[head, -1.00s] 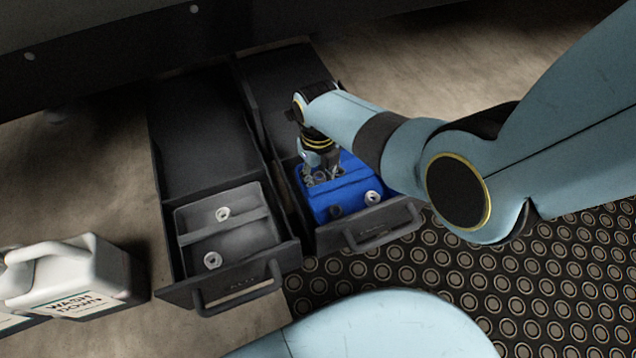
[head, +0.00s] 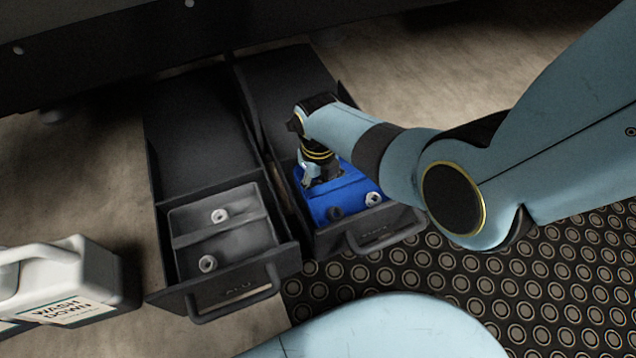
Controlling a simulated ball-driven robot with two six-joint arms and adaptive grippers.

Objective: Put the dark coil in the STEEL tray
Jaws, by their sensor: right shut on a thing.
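A dark coil (head: 334,213) lies in the front part of the blue tray (head: 350,187), which sits in the right-hand open drawer (head: 397,220). A pale coil (head: 372,199) lies to its right in the same tray. My right gripper (head: 314,184) points down into the rear part of the blue tray, behind the dark coil and apart from it. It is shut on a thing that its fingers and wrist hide. The drawer's front label is too blurred to read surely. My left gripper is not in view.
A white wash-down jug (head: 75,275) stands at left. A studded mat (head: 430,280) covers the right floor.

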